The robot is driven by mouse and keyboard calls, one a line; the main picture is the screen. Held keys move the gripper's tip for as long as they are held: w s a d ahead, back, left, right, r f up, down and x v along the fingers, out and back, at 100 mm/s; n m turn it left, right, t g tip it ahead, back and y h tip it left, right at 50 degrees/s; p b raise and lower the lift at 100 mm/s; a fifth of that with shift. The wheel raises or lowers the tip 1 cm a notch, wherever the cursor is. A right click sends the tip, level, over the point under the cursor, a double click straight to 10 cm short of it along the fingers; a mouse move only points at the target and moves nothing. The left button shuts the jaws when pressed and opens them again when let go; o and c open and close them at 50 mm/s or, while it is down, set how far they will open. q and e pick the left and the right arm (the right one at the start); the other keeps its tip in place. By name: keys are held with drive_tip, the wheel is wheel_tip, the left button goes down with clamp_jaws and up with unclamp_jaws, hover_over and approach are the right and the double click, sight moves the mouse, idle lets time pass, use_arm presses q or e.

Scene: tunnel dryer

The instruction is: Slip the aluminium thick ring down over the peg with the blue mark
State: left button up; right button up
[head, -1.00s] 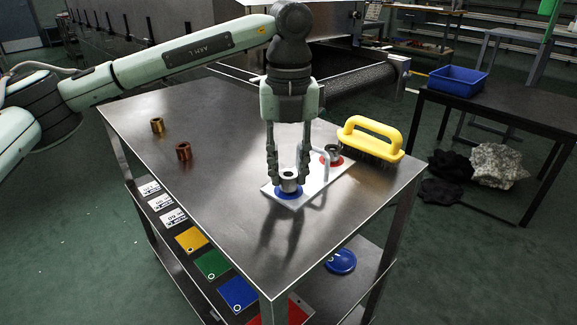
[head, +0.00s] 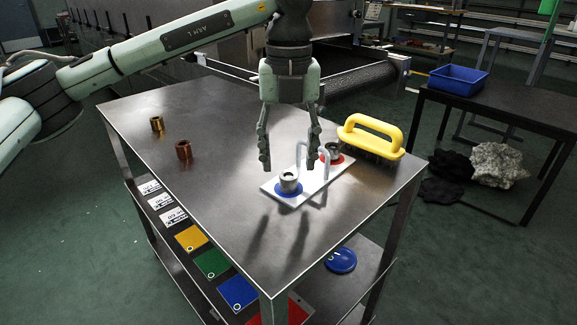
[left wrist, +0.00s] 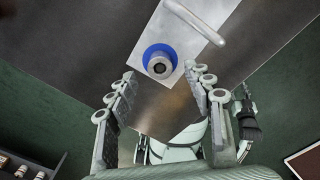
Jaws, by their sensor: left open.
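The aluminium thick ring (head: 289,182) is a grey cylinder standing at the blue mark (head: 287,195) on the white base plate (head: 312,184). It also shows in the left wrist view (left wrist: 159,66), seen from above with a dark round centre, inside the blue circle (left wrist: 147,54). The peg at the blue mark is hidden or cannot be told apart within the ring. My left gripper (head: 291,170) is open and empty, above and around the far side of the ring, clear of it.
A second grey ring or peg (head: 333,150) stands on the red mark (head: 342,161). A bent handle (head: 312,146) rises from the plate. A yellow brush (head: 371,137) stands behind to the right. Two copper-coloured rings (head: 183,150) (head: 157,124) stand at the left.

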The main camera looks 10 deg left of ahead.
sight(289, 176)
use_arm(q)
wheel_tip(289, 176, up, 9)
idle(0.3)
